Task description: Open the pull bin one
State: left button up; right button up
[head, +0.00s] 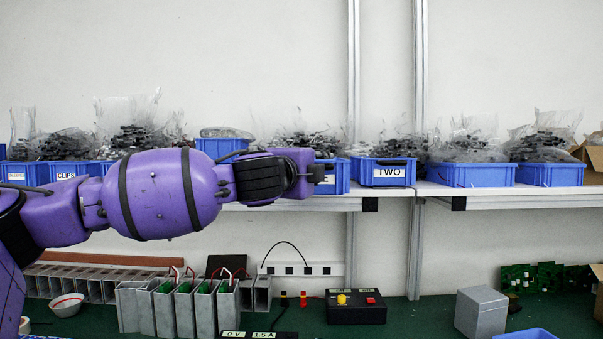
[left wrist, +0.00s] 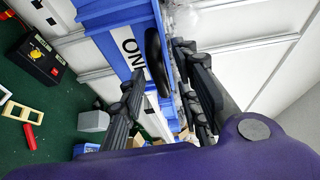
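The pull bin one is a blue bin on the shelf. In the head view its right part (head: 340,178) shows, with the end of its white label; my left gripper (head: 316,172) covers the rest. In the left wrist view the bin's blue front (left wrist: 118,40) carries a label reading ONE and a black handle (left wrist: 154,50). My left gripper (left wrist: 160,64) has its two dark fingers apart, one on each side of the handle's near end. I cannot tell whether either finger touches it. My right gripper is in neither view.
Bin TWO (head: 388,172) stands just right, with more blue bins along the shelf (head: 480,191). Below, the green bench (head: 420,320) holds a black button box (head: 355,307), a grey box (head: 481,312) and grey modules (head: 165,310).

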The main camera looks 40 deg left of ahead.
pick_arm(q)
jog(key=v, duration=1)
jog(key=shift+s+f, duration=0.15)
jog(key=shift+s, duration=0.1)
jog(key=shift+f, duration=0.1)
